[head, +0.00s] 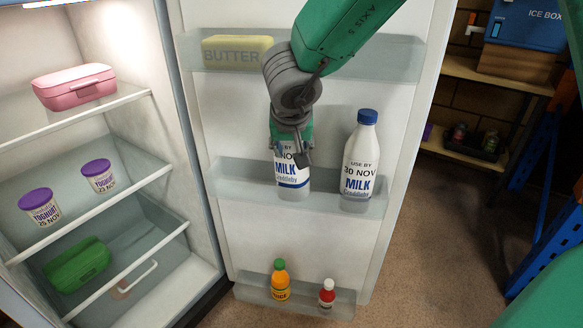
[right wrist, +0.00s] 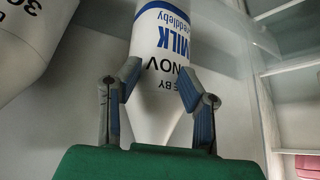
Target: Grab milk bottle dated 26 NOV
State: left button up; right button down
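Two white milk bottles stand in the middle door rack (head: 230,180). The right bottle (head: 360,165) has a blue cap and reads "USE BY 30 NOV"; part of it shows in the right wrist view (right wrist: 25,40). The left bottle (head: 292,185) has its top hidden by my right gripper (head: 291,157). Its visible date reads "NOV", and the day is hidden. In the right wrist view this left bottle (right wrist: 165,55) appears upside down, with a finger of my gripper (right wrist: 160,85) on each side. I cannot tell whether the fingers press on it. My left gripper is not in view.
Fridge shelves at left hold a pink box (head: 74,87), yoghurts (head: 40,207) and a green box (head: 78,262). A shelf (head: 465,150) stands beyond the door at right.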

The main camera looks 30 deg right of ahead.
jog(key=shift+w+a, duration=0.15)
jog(key=shift+a, duration=0.4)
jog(key=shift+w+d, duration=0.1)
jog(key=shift+d+r, duration=0.15)
jog(key=shift+d, duration=0.45)
jog(key=shift+w+a+r+p, duration=0.1)
jog(key=shift+a+r+p, duration=0.15)
jog(key=shift+p, duration=0.05)
jog(key=shift+w+r+p, duration=0.1)
jog(key=shift+r+p, duration=0.5)
jog(key=shift+r, duration=0.05)
jog(key=shift+w+a+h+p, duration=0.15)
jog(key=shift+a+h+p, duration=0.2)
jog(key=shift+h+p, duration=0.2)
pick_arm(q)
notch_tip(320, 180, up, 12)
jog(key=p, duration=0.9)
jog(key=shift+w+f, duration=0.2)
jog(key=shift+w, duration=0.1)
pick_arm(e)
jog(key=w+a+r, duration=0.2)
jog(key=a, duration=0.6)
jog(key=w+a+r, duration=0.2)
jog(key=w+a, duration=0.1)
jog(key=a, duration=0.5)
jog(key=w+a+r+y, duration=0.1)
jog(key=w+a+r, duration=0.1)
jog(key=a, duration=0.6)
jog(key=shift+w+a, duration=0.25)
jog(key=shift+w, duration=0.05)
